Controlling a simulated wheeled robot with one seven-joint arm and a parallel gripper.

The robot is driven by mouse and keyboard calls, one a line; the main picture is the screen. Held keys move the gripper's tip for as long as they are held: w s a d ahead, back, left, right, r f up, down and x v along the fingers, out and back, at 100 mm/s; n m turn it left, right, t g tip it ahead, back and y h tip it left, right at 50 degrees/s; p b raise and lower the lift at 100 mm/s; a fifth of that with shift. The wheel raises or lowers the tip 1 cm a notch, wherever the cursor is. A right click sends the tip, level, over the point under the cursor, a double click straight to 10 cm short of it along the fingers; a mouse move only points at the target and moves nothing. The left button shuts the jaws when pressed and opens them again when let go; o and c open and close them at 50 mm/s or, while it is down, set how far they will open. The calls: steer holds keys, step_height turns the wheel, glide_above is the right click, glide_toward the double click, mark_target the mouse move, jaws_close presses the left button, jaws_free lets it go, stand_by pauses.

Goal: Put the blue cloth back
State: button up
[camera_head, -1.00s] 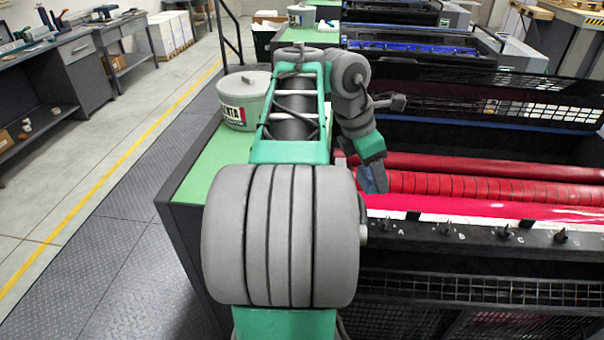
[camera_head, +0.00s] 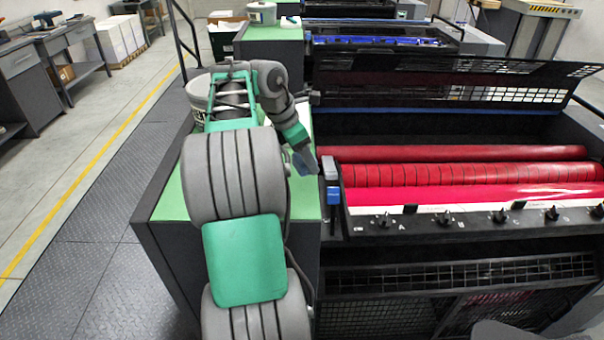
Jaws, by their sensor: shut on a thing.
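My gripper (camera_head: 299,147) is at the end of my arm, left of the red rollers and above the right edge of the green-topped cabinet (camera_head: 168,203). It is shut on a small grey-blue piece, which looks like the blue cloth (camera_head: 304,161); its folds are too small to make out. The piece points down and to the right, close to the left end of the rollers. Whether it touches anything below cannot be told. My arm hides much of the green top and part of a pale tub (camera_head: 197,92).
The open ink unit holds red rollers (camera_head: 450,177) and a pink ink strip (camera_head: 430,194). A row of black knobs (camera_head: 443,217) runs along its front. A bright blue part (camera_head: 333,195) is at its left end. The dark floor walkway (camera_head: 85,215) at left is clear.

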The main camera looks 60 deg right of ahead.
mark_target(302, 180)
steer(key=shift+w+d+f, duration=0.2)
steer(key=shift+w+f, duration=0.15)
steer(key=shift+f, duration=0.15)
steer(key=f, duration=0.1)
steer(key=f+b, duration=0.2)
steer(key=f, duration=0.1)
steer(key=shift+w+d, duration=0.1)
steer(key=shift+w, duration=0.15)
steer(key=shift+r, duration=0.2)
steer(key=shift+f, duration=0.15)
steer(key=o, duration=1.2)
